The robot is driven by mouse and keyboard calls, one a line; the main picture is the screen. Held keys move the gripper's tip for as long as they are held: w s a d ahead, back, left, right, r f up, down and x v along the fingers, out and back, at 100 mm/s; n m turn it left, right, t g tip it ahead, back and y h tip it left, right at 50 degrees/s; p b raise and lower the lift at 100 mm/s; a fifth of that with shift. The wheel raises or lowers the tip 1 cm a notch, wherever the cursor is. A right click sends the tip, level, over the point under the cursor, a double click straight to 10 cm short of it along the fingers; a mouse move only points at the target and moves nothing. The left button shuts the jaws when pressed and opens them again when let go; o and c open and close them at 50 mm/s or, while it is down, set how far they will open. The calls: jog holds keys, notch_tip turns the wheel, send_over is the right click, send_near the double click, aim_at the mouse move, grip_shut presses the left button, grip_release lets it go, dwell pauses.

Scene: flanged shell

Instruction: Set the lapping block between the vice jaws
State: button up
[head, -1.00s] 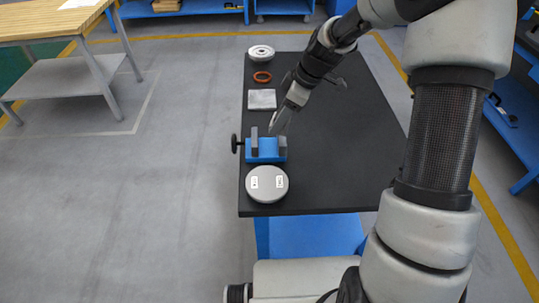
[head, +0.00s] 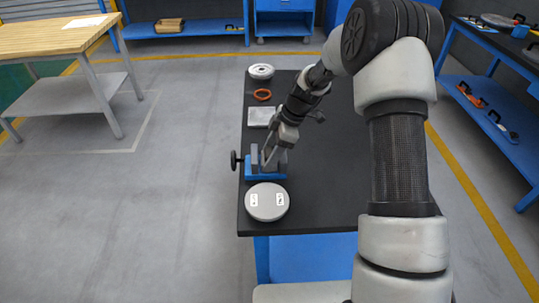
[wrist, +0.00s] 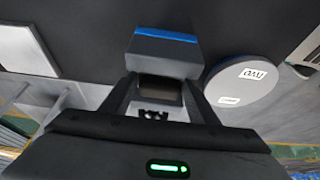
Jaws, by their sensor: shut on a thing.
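The blue vice (head: 266,177) sits near the table's left edge with its black handle at left and two upright grey jaws. One jaw (head: 254,158) stands at left. In the wrist view, a grey jaw (wrist: 165,55) with a blue strip behind it lies just beyond my fingertips. My gripper (head: 271,160) points down at the vice from above right, with its tips at the gap between the jaws. It is shut on a dark block (wrist: 160,91), the lapping block, mostly hidden between the fingers. I cannot tell whether the block touches the vice base.
A round grey disc (head: 267,201) with two white labels lies right in front of the vice. The table's right side (head: 330,150) is bare.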

jog(key=o, duration=1.4)
